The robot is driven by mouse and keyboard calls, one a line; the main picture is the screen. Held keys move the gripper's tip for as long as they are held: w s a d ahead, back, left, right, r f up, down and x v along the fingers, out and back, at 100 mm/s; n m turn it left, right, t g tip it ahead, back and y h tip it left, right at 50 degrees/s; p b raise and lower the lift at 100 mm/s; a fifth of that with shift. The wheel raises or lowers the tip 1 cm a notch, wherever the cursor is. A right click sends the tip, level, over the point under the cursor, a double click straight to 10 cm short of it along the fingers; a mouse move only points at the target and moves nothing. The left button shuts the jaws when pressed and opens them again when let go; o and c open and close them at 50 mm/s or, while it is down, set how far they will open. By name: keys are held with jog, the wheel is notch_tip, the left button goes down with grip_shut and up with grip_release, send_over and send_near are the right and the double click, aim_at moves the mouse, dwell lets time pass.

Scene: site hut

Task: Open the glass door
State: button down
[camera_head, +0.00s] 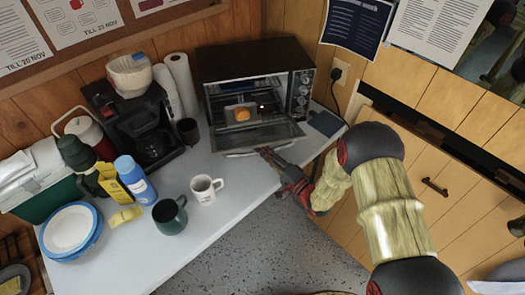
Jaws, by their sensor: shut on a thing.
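The glass door (243,133) belongs to a dark toaster oven (240,54) at the back of the counter. The door is folded down, well away from the oven opening, and its pull bar (245,154) lies along its front edge. My gripper (266,153) comes in from the right and is shut on the bar near its right end. The exact contact of the fingertips is small and hard to make out. Inside the oven an orange-brown item (242,115) sits on a tray.
A coffee maker (140,125) and paper towel rolls (183,85) stand left of the oven. A white mug (205,189), a dark green mug (170,214) and a blue bottle (134,180) stand nearer on the counter. Wooden cabinets (435,165) are at right.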

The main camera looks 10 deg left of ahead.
dwell(0.4)
jog(key=c, duration=2.2)
grip_release()
jog(key=shift+o, duration=0.2)
jog(key=v, duration=1.2)
jog(key=shift+w+f, duration=0.1)
